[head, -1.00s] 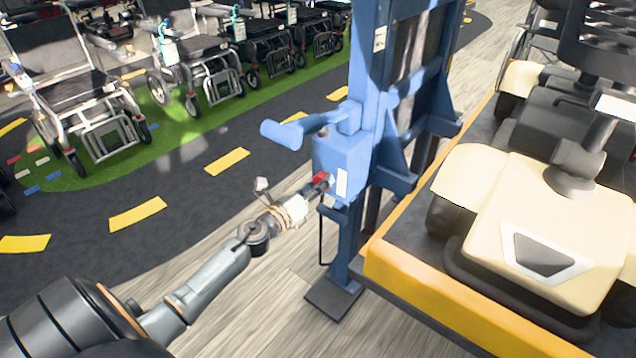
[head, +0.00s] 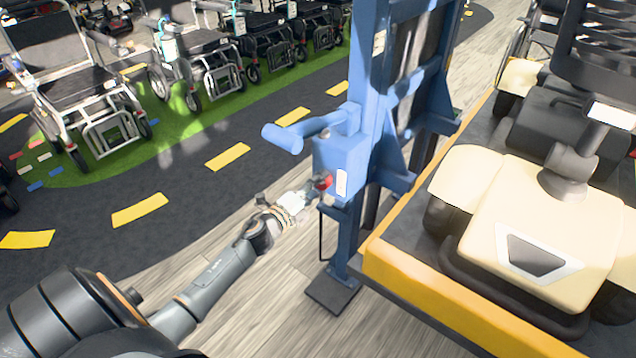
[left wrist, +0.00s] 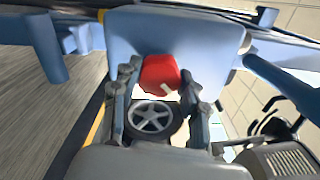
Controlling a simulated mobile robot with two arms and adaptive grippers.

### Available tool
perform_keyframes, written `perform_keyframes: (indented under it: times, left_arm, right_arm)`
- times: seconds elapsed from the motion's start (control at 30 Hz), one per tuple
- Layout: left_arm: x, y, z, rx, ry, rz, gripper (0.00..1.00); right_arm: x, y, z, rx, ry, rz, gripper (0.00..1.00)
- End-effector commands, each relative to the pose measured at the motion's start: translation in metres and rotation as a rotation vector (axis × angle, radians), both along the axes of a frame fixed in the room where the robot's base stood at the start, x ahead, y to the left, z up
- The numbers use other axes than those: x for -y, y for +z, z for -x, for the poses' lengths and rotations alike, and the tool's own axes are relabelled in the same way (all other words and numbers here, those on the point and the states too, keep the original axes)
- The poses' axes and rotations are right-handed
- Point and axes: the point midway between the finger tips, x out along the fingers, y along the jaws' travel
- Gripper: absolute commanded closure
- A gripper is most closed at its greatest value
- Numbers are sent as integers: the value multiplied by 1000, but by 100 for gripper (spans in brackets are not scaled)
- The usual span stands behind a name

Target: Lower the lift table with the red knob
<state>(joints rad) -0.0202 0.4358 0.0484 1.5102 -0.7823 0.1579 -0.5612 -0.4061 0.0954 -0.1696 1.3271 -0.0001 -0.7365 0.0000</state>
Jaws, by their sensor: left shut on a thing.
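The red knob (head: 324,182) sits on the side of the blue box on the lift's post (head: 340,160). In the left wrist view the red knob (left wrist: 160,73) lies between the fingertips, with a small pale mark on it. My left gripper (head: 314,189) reaches it from the lower left and is shut on it; its two fingers also show in the left wrist view (left wrist: 158,82). The lift table (head: 420,293), with a yellow edge and dark top, carries a cream scooter (head: 545,225). My right gripper is not in view.
A blue handle (head: 290,136) sticks out leftward above the knob. The lift's foot plate (head: 332,293) rests on the wood-look floor. Several wheelchairs (head: 75,85) stand on green floor at the back left. The floor left of the post is clear.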

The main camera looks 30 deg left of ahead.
Motion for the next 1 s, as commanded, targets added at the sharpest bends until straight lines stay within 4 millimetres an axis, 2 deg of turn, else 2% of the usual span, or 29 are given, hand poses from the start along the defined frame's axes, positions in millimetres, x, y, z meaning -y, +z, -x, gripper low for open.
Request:
perform_keyframes:
  times: [0.53,0.57,0.67,1.0]
  left_arm:
    - [-1,0,0,-2,2,28,87]
    - [-1,0,0,-3,2,28,52]
    - [-1,0,0,-3,2,27,33]
    - [0,-1,2,-3,1,25,33]
  right_arm:
    - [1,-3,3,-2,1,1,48]
    - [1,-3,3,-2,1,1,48]
    - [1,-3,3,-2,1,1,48]
    - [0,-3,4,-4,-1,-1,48]
